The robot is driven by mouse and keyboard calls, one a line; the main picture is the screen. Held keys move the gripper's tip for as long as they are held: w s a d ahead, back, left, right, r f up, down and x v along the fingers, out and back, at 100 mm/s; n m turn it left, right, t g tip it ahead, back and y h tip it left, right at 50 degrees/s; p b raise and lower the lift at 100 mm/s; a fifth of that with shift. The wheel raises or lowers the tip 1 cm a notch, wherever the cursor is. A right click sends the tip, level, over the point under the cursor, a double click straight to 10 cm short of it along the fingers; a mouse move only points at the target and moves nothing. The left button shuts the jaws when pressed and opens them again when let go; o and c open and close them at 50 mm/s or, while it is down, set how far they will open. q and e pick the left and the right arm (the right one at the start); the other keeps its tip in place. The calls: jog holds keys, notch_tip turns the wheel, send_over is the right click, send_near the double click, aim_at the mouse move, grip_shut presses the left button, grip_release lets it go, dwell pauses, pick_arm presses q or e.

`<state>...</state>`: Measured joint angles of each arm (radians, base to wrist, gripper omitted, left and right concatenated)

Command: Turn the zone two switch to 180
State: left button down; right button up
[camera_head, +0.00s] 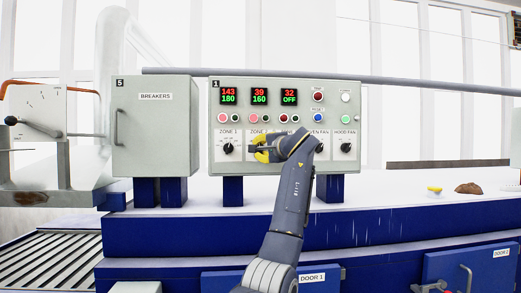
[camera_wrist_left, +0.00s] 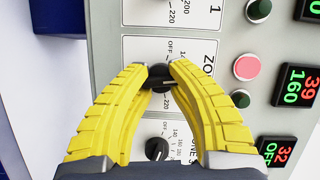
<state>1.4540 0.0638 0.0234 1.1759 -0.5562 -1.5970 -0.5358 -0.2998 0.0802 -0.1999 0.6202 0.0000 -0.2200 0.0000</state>
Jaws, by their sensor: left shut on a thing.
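The grey control panel (camera_head: 222,165) faces me. Its zone two display (camera_head: 259,96) reads 39 in red over 160 in green. The zone two switch (camera_wrist_left: 162,78) is a black round knob with a white pointer mark; the head view has it hidden behind my gripper. My left gripper (camera_head: 262,150) reaches the panel there. In the wrist view its yellow fingers (camera_wrist_left: 160,75) are shut on the knob from both sides. The zone one switch (camera_head: 228,148) and its display (camera_head: 228,96), reading 143 over 180, are to the left. My right gripper is not in view.
The zone three display (camera_head: 289,96) reads 32 over OFF. Its knob (camera_wrist_left: 157,148) is close beside the fingers. The breakers box (camera_head: 154,130) stands left of the panel. A brown lump (camera_head: 467,188) and a small yellow thing (camera_head: 435,189) lie on the white surface at right.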

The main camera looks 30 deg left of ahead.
pick_arm(q)
jog(key=shift+a+m+t+y, duration=0.1)
jog(key=shift+m+t+y, duration=0.45)
jog(key=shift+m, duration=1.45)
jog(key=shift+y, duration=0.25)
jog(key=shift+r, duration=0.1)
jog(key=c, duration=0.9)
grip_release()
jog(key=v, duration=1.2)
